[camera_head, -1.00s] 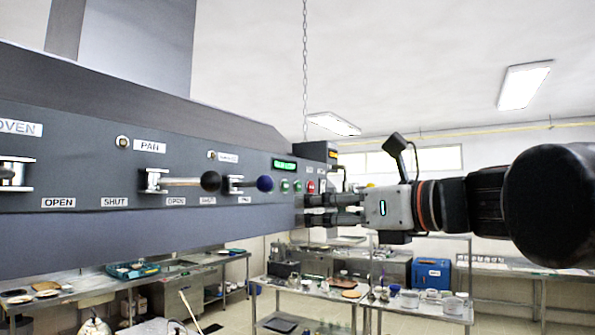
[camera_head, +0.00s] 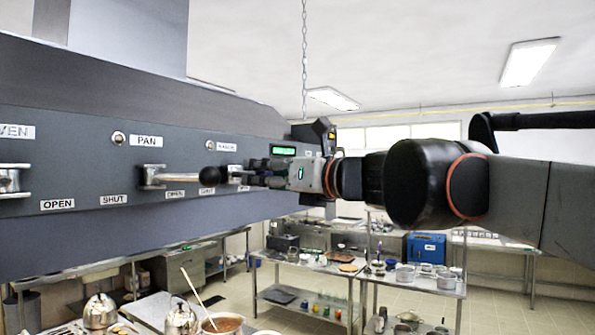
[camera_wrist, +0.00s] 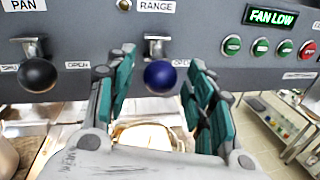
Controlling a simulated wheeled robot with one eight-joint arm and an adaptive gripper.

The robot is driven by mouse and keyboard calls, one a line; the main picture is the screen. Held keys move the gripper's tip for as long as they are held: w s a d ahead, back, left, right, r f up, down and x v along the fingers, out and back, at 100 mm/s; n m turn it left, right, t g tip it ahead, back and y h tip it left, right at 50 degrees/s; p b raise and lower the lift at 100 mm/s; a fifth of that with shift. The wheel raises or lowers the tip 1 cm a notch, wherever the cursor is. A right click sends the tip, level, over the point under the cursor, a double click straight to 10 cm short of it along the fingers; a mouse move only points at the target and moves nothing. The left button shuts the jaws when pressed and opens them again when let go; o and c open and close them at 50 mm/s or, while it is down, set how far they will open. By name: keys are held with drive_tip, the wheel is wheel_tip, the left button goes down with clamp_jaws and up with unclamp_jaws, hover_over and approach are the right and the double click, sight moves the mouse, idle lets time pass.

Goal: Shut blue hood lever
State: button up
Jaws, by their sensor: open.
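The blue hood lever has a dark blue ball knob (camera_wrist: 160,75) and hangs from a metal bracket under the RANGE label (camera_wrist: 155,6) in the wrist view. Its arm points out toward the wrist camera. My gripper (camera_wrist: 160,62) is open, with one teal-padded finger on each side of the blue knob. The knob appears between the fingers, and I cannot tell whether either finger touches it. In the head view my gripper (camera_head: 257,172) is at the hood panel (camera_head: 80,165) and hides the blue knob.
A black-knobbed lever (camera_wrist: 38,75) under the PAN label is just left of my gripper. Green and red buttons (camera_wrist: 284,48) and a FAN LOW display (camera_wrist: 270,17) are to the right. Tables with pots (camera_head: 440,282) stand below and behind.

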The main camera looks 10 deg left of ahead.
drive_tip(key=shift+w+a, duration=0.3)
drive_tip(key=shift+a, duration=0.25)
